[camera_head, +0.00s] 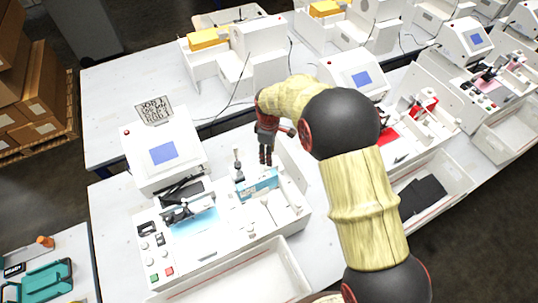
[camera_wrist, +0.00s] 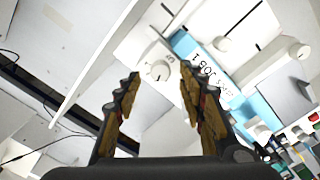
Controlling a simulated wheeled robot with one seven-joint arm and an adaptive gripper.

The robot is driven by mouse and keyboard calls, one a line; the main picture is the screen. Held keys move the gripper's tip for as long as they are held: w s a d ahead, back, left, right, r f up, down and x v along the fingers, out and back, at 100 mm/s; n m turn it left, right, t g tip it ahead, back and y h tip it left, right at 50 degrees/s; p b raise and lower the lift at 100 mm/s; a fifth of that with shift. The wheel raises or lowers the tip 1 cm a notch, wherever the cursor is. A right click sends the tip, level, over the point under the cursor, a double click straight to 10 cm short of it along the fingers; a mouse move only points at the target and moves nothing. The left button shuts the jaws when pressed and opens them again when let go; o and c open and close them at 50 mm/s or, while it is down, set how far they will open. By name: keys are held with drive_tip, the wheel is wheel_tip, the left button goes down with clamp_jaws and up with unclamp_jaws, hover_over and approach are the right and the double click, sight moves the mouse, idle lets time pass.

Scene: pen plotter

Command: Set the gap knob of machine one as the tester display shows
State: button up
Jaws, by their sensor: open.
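A white machine (camera_head: 185,150) with a tilted blue display (camera_head: 163,152) stands at the front left of the bench. The display's text is too small to read. My gripper (camera_head: 266,155) points down above the machine's right part, near a blue block (camera_head: 258,185). In the wrist view my gripper (camera_wrist: 158,88) is open and empty. A round white knob (camera_wrist: 159,71) with a dark mark shows between and beyond the fingertips, apart from them as far as I can tell. A dial number is printed beside it. The blue block (camera_wrist: 187,45) in that view reads "JOB 1".
A white tray (camera_head: 245,283) lies in front of the machine. Similar machines (camera_head: 362,78) stand to the right and behind. A white panel edge (camera_wrist: 95,75) runs close on the left in the wrist view.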

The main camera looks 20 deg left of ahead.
drive_tip(key=shift+f, duration=1.2)
drive_tip(key=shift+c, duration=0.9)
drive_tip(key=c, duration=0.7)
clamp_jaws()
